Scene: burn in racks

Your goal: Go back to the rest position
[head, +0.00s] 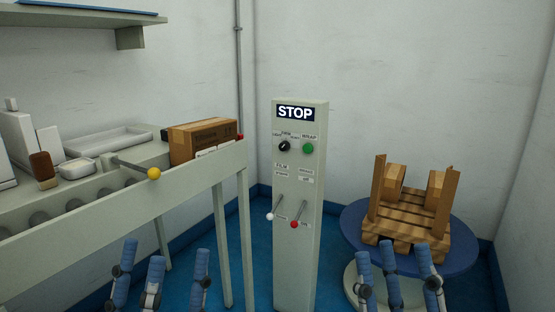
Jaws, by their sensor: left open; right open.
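My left gripper (160,272) shows at the bottom left with its blue fingers pointing up and spread apart. It is open and empty, in front of the grey-green bench frame. My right gripper (397,274) shows at the bottom right, also open and empty. Its blue fingers are in front of the round blue turntable (350,222); I cannot tell whether they touch it. The wrists and palms of both grippers are cut off by the lower edge.
A grey control post (311,240) with a STOP sign, knobs and levers stands between the grippers. A wooden pallet (405,222) with posts and blocks sits on the turntable. A bench (120,217) at left bears a cardboard box (200,140) and trays. A shelf (70,17) hangs above.

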